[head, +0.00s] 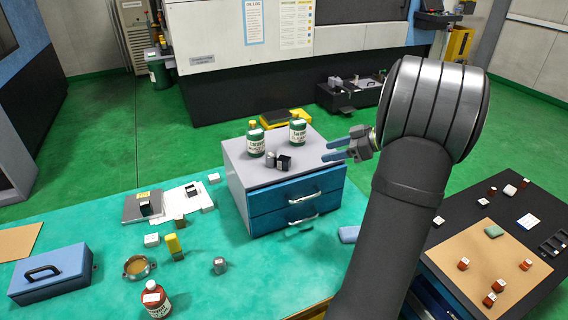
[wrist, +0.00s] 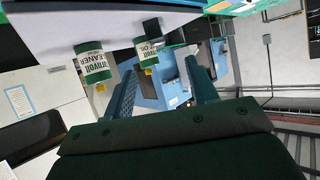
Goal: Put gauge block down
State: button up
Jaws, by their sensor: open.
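My gripper (head: 326,150) is open, its two blue fingers pointing left above the right part of the grey cabinet top (head: 313,135). Nothing shows between the fingers. In the wrist view my gripper (wrist: 161,66) also stands open, with no block between the fingers. A small dark block with a pale top (head: 284,163) stands on the cabinet top, left of the fingertips and apart from them. It may be the gauge block, but I cannot be sure. A small grey piece (head: 271,159) stands beside it. A dark block (wrist: 152,27) also shows in the wrist view.
Two green bottles (head: 256,139) (head: 298,130) stand on the cabinet behind the small pieces. The green bench (head: 110,220) holds a blue toolbox (head: 52,272), a red bottle (head: 155,299) and a yellow block (head: 174,246). A dark table (head: 455,216) at right holds several reddish pieces.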

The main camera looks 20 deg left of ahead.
aim_at(290, 160)
jog(key=shift+t+y, duration=0.4)
jog(key=shift+y, duration=0.1)
jog(key=x, duration=1)
jog(key=shift+w+a+f, duration=0.15)
jog(key=shift+w+f, duration=0.1)
jog(key=shift+f, duration=0.1)
jog(key=a+f, duration=0.1)
jog(key=a, duration=0.1)
jog(key=a+f, duration=0.1)
jog(key=shift+s+a+f, duration=0.25)
jog(key=shift+a+f, duration=0.1)
jog(key=shift+a, duration=0.05)
jog(key=shift+a+f, duration=0.15)
jog(key=shift+a, duration=0.2)
grip_shut()
